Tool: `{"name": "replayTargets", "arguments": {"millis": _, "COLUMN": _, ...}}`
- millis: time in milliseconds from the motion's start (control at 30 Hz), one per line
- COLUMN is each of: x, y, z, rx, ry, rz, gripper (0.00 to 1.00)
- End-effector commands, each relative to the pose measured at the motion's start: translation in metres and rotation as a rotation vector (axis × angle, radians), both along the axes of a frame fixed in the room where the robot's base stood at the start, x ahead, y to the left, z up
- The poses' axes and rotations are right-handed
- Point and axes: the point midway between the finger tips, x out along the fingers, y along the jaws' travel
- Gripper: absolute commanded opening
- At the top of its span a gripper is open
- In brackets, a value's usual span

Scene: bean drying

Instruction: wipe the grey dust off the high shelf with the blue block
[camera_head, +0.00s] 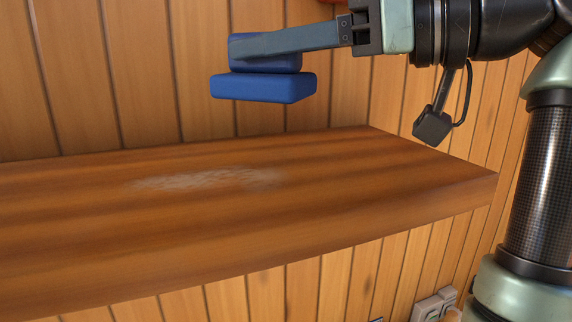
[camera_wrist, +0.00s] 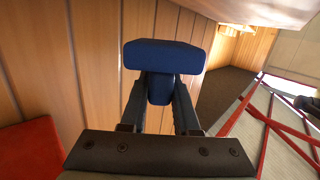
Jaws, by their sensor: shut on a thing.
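The high shelf (camera_head: 330,205) is a thick brown wooden board against the plank wall in the head view. A pale grey dust patch (camera_head: 207,180) lies on its top, left of the middle. My gripper (camera_head: 245,48) is shut on the upper part of the blue block (camera_head: 263,88). The block has a narrower top and a wider flat lower pad. It is held level above the shelf, with a clear gap, over the back of the dust patch. In the wrist view the block (camera_wrist: 165,56) sits between the fingers; the shelf top is not clearly seen there.
The plank wall (camera_head: 180,60) stands close behind the shelf. The shelf's right end (camera_head: 480,185) is near my arm. The visible shelf top is clear apart from the dust. A red surface (camera_wrist: 30,155) shows at lower left in the wrist view. Grey boxes (camera_head: 435,303) are below the shelf.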

Motion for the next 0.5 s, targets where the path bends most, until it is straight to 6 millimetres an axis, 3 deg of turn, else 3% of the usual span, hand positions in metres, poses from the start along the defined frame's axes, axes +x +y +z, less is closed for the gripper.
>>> {"name": "replayTargets", "arguments": {"millis": 500, "x": 0.000, "y": 0.000, "z": 0.038, "rx": 0.002, "ry": 0.000, "rz": 0.000, "gripper": 0.00}}
